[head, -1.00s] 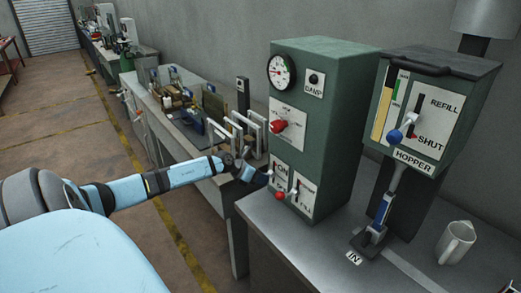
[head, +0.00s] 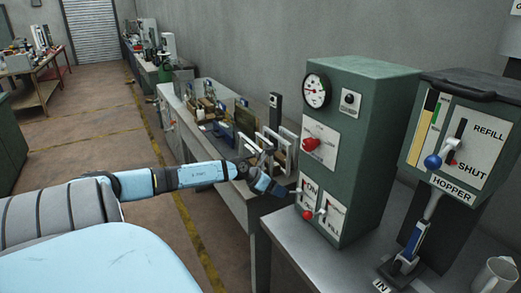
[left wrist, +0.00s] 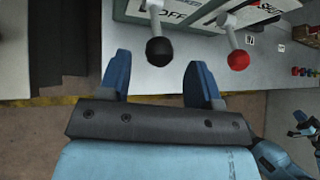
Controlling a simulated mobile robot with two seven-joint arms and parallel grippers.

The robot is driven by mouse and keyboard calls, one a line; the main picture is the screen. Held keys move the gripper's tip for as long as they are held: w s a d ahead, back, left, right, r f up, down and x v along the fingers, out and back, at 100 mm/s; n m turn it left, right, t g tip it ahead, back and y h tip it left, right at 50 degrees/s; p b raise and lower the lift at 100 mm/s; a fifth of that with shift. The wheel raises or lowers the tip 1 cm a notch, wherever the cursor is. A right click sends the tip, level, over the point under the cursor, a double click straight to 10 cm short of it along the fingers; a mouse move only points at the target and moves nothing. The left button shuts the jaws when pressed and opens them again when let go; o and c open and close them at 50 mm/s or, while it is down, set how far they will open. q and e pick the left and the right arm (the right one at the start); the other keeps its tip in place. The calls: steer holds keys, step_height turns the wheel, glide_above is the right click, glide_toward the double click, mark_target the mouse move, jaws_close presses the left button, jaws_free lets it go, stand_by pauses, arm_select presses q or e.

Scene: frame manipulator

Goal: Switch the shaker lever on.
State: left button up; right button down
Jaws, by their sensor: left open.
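On the lower front of the green control cabinet (head: 362,130) are two lever panels. The left panel (head: 309,186) is marked ON at its top, and the left wrist view shows OFF at its foot. Its lever ends in a black knob (left wrist: 159,51). The lever beside it ends in a red knob (head: 307,214), which also shows in the left wrist view (left wrist: 238,60). I cannot read which one is named shaker. My left gripper (head: 275,189) is open and empty, just left of the panels. The black knob is ahead of its fingers (left wrist: 159,85), apart from them. Part of my right gripper (left wrist: 303,128) shows at the edge.
The hopper box (head: 466,135) with its blue-knobbed lever (head: 433,162) stands to the right. A cluttered bench lies behind my left gripper.

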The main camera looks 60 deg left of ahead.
arm_select(q)
steer(key=v, duration=0.7)
steer(key=shift+s+r+p, duration=0.25)
steer(key=shift+r+p, duration=0.05)
steer(key=shift+p, duration=0.05)
steer(key=shift+a, duration=0.15)
stand_by(0.3)
